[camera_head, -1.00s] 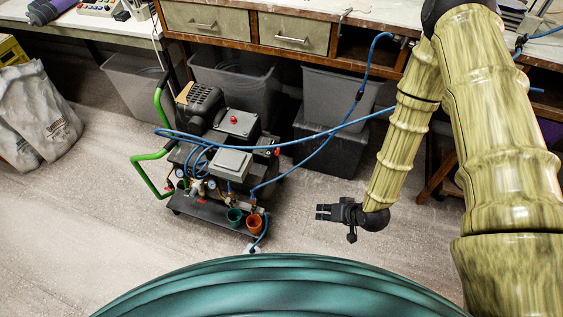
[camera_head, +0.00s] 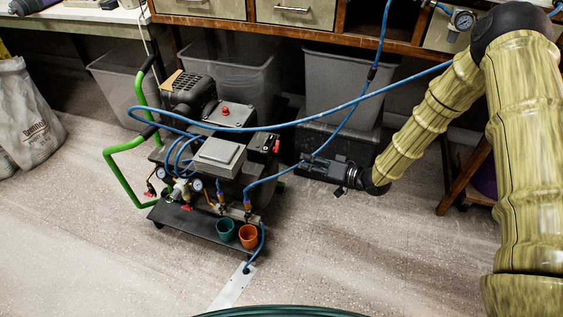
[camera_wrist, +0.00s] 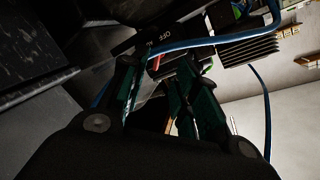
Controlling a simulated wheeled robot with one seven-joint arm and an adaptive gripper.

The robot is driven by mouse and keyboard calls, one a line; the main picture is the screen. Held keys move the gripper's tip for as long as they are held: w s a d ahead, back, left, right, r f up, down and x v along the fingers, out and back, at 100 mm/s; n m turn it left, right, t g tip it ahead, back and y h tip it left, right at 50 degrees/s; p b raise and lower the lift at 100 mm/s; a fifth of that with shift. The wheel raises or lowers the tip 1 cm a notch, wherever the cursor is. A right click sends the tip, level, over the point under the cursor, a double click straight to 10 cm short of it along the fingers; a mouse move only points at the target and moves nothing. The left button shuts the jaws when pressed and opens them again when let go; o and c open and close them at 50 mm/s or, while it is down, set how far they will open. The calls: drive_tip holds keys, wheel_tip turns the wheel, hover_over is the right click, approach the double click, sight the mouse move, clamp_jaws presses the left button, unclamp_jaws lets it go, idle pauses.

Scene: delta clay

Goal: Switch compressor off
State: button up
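The compressor (camera_head: 196,95) stands on the floor left of my gripper, with green handles, a black ribbed motor, gauges and grey boxes. A red button (camera_head: 225,111) sits on top of its rear box. A small red part (camera_head: 276,146) shows on the compressor's right side, facing my gripper. My gripper (camera_head: 308,166) is low, right of the compressor, pointing left at it. In the wrist view its two fingers (camera_wrist: 157,82) are apart with nothing held. A black label with white lettering (camera_wrist: 160,41) and a small red piece (camera_wrist: 156,62) show beyond the fingertips; actual contact cannot be told.
A blue hose (camera_head: 330,113) arches from the compressor across to the workbench, passing above my gripper. Grey bins (camera_head: 340,85) stand under the bench behind. Green and orange cups (camera_head: 248,236) sit on the compressor's lower tray.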

sight(276, 146)
drive_tip(key=w+n+g+y+b, duration=0.1)
drive_tip(key=b, duration=0.2)
drive_tip(key=w+n+y+b, duration=0.1)
drive_tip(key=w+b, duration=0.1)
drive_tip(key=b, duration=0.1)
drive_tip(key=w+d+f+n+g+y+b, duration=0.1)
drive_tip(key=b, duration=0.2)
drive_tip(key=shift+w+f+g+y, duration=0.1)
drive_tip(key=shift+w+g+y, duration=0.05)
drive_tip(key=shift+g+y, duration=0.15)
drive_tip(key=b+x, duration=0.5)
drive_tip(key=x, duration=0.5)
drive_tip(key=shift+a, duration=0.35)
drive_tip(key=shift+w, duration=0.1)
clamp_jaws()
